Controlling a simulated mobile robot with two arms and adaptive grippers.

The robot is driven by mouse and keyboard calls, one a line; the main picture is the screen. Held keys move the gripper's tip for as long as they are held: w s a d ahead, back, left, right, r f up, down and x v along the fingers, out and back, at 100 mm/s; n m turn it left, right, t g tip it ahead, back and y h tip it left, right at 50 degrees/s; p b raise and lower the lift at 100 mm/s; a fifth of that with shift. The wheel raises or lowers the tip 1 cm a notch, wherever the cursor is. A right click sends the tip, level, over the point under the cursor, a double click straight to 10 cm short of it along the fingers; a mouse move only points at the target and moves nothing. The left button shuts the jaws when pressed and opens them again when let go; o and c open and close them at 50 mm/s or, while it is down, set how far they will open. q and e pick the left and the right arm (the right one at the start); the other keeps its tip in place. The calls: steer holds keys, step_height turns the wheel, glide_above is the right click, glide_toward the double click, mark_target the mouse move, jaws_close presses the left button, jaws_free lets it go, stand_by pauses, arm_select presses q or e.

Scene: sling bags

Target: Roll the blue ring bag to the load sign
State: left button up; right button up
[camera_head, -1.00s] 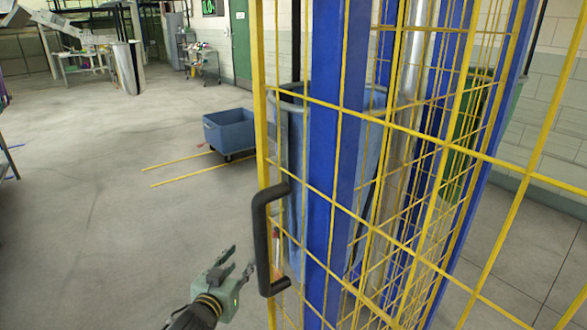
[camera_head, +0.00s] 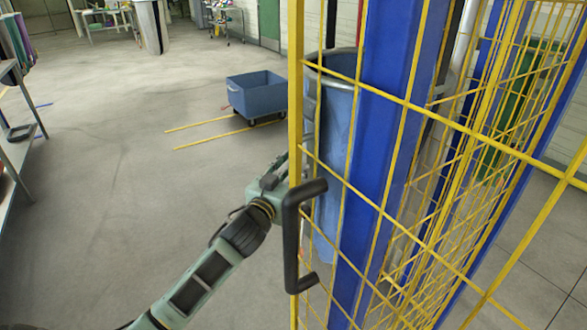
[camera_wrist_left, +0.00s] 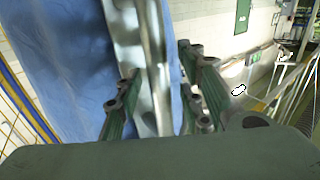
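Blue bag cloth (camera_wrist_left: 60,65) fills the left of that view. I cannot make out a load sign. My right gripper is not in view.
The yellow mesh gate (camera_head: 408,105) with a black handle (camera_head: 291,240) stands close in front. A blue wheeled cart (camera_head: 257,95) is behind, near yellow floor lines (camera_head: 207,137). A shelf (camera_head: 20,150) is at the left edge. The floor between is mostly clear.

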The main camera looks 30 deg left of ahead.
arm_select(q)
steer(key=shift+w, duration=0.1)
steer(key=shift+c, duration=0.4)
jaws_close()
